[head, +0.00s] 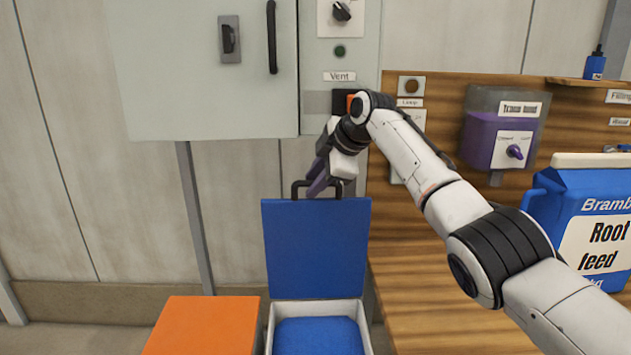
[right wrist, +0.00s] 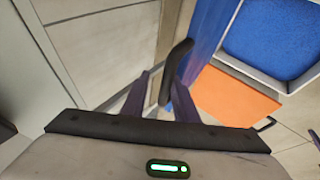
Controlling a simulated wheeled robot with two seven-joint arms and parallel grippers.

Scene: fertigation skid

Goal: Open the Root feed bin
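A white bin (head: 270,325) stands on the floor at the bottom middle of the head view, with blue material (head: 318,338) inside. Its blue lid (head: 317,247) is swung up and stands about upright behind the opening. I see no name on the bin. My right gripper (head: 317,183) is at the black handle (head: 297,190) on the lid's top edge. In the right wrist view, the purple fingers (right wrist: 160,88) are apart, with the handle (right wrist: 178,68) beside the right finger and partly behind it. My left gripper is out of view.
An orange-lidded bin (head: 203,325) is shut to the left. A grey cabinet (head: 200,80) hangs above. Floor at the left is clear.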

